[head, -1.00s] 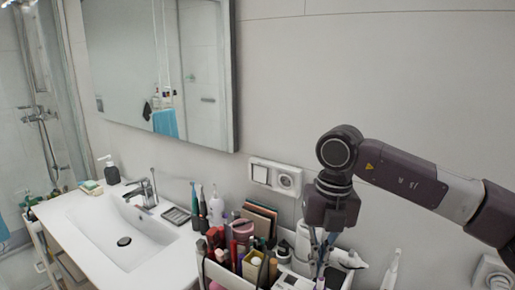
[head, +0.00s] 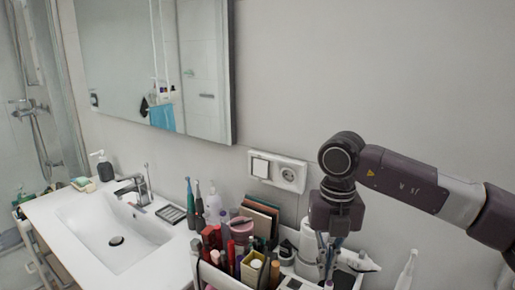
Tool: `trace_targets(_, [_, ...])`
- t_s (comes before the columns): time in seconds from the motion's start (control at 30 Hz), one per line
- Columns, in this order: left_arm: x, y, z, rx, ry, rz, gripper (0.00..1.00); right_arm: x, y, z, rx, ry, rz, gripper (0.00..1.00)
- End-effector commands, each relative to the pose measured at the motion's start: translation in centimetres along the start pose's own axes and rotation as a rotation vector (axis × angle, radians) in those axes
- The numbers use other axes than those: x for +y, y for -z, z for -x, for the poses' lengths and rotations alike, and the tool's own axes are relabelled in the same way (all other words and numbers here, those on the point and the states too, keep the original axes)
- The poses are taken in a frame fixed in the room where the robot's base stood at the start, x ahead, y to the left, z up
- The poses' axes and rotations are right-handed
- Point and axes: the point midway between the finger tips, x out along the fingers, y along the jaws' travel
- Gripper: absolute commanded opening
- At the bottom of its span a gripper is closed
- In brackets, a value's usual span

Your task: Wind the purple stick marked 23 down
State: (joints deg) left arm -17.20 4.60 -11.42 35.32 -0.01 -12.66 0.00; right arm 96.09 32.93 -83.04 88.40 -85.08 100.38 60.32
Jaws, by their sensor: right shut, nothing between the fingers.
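My right gripper (head: 327,262) points straight down over the right part of the cosmetics cart (head: 205,274). Its fingers are shut with nothing visible between them, close among the items there. I cannot pick out a purple stick marked 23; no number is readable at this size, and the gripper and crowded items hide part of the cart. My left gripper is not in view.
Brown palettes (head: 262,218) stand behind. A white tube (head: 358,262) lies right of the gripper. The sink (head: 108,232) is left; the wall with a socket (head: 288,174) is behind.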

Motion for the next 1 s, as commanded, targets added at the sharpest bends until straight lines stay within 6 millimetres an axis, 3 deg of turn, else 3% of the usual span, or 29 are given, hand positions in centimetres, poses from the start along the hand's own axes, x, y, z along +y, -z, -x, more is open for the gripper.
trace_targets(0.07, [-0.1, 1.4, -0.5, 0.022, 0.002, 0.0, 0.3, 0.0, 0.0, -0.5, -0.001, 0.0, 0.001, 0.0])
trace_targets(0.17, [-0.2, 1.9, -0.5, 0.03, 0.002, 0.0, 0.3, 0.0, 0.0, -0.5, -0.001, 0.0, 0.001, 0.0])
trace_targets(0.57, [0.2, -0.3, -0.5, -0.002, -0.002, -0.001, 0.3, 0.0, 0.1, -0.4, 0.0, 0.0, 0.001, 0.0])
trace_targets(1.0, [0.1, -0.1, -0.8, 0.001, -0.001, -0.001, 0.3, -0.1, 0.6, -0.5, 0.0, 0.001, 0.0, 0.0])
